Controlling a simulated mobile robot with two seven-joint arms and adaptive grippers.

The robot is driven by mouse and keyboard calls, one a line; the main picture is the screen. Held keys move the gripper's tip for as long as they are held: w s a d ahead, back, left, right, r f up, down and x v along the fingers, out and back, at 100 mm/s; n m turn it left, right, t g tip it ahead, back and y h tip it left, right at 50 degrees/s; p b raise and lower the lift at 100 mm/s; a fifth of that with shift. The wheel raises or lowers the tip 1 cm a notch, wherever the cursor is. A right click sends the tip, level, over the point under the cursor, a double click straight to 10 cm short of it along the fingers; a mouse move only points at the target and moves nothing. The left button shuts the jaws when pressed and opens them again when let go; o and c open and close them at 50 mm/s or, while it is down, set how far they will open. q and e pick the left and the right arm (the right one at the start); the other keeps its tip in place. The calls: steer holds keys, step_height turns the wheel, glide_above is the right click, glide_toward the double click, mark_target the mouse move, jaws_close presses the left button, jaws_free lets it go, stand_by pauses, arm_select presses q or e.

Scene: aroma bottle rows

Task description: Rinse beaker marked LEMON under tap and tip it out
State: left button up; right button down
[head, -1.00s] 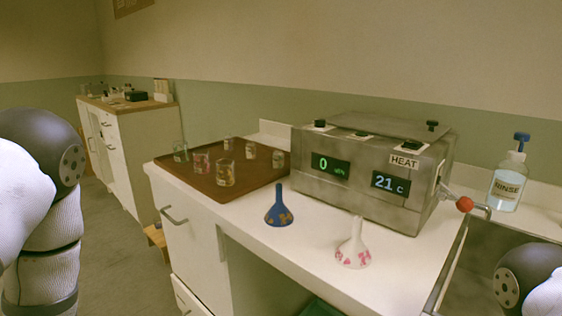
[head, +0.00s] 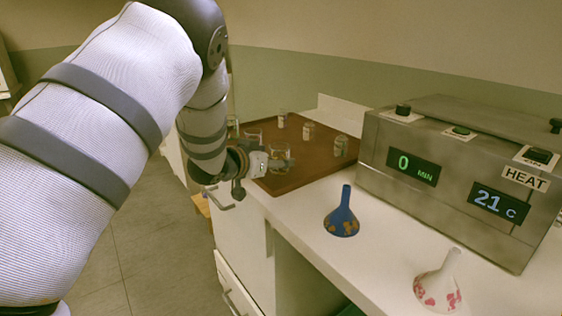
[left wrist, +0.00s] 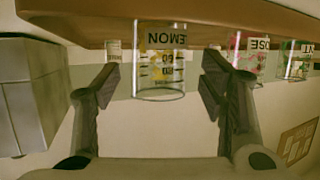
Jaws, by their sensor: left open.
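My right gripper is out of view. The tap is not in view.
More beakers and small jars (head: 340,146) stand on the tray. A blue funnel (head: 342,218) and a white and pink funnel (head: 438,287) stand on the white counter right of my gripper. The metal heater box (head: 455,190) stands behind them.

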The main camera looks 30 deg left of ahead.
mark_target(275, 157)
arm_select(q)
steer(key=x, duration=0.3)
steer(key=shift+w, duration=0.35)
steer(key=c, duration=1.3)
